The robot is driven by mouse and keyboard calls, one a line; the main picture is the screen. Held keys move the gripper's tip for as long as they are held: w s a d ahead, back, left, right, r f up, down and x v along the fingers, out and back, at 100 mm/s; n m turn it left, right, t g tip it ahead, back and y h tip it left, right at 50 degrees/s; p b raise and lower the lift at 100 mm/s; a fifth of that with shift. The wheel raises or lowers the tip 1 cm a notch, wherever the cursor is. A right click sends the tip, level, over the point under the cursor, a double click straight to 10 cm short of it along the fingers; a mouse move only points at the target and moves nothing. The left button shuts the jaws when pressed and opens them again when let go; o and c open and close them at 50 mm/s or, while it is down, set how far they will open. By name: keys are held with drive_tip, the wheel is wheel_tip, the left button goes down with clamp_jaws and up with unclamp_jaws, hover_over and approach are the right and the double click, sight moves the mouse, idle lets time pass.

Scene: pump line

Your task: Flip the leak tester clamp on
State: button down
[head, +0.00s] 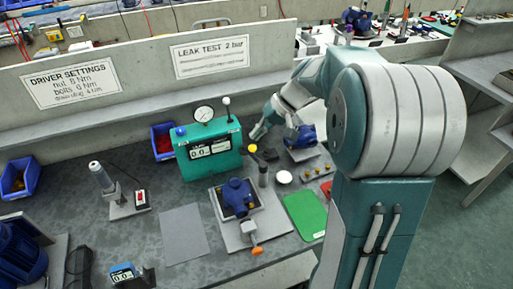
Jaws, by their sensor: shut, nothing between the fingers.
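The leak tester is a teal box (211,143) with a round pressure gauge (204,114) on top and a display on its front. In front of it a grey plate (263,231) bears a blue pump body (237,196). A grey post (263,177) with a dark lever and a yellow knob (253,148) stands at the plate's back right, and looks like the clamp. An orange handle (257,250) sits at the plate's front. My gripper (257,133) is shut and empty, just behind and above the yellow knob in the picture; whether they touch is unclear.
Another blue pump (302,137) stands right of my gripper. A white round dish (283,177), small brass parts (314,173) and a green mat (305,214) lie to the right. A grey sheet (185,234) lies left. A low wall (120,75) runs behind.

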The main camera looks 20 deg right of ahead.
sight(251, 153)
drive_tip(key=w+d+f+m+t+y, duration=0.1)
drive_tip(key=w+d+f+t+y, duration=0.1)
drive_tip(key=w+d+f, duration=0.3)
drive_tip(key=w+d+f+m+t+y, duration=0.1)
drive_tip(key=w+d+f+t+y, duration=0.2)
drive_tip(key=d+f, duration=0.9)
drive_tip(key=w+d+y, duration=0.1)
drive_tip(key=w, duration=0.2)
drive_tip(key=shift+f+t, duration=0.3)
drive_tip(key=shift+f, duration=0.05)
drive_tip(key=shift+w, duration=0.1)
drive_tip(key=s+a+x, duration=0.1)
drive_tip(key=s+x, duration=0.1)
drive_tip(key=x, duration=1.1)
drive_tip(key=shift+s+a+f, duration=0.15)
drive_tip(key=shift+s+f, duration=0.1)
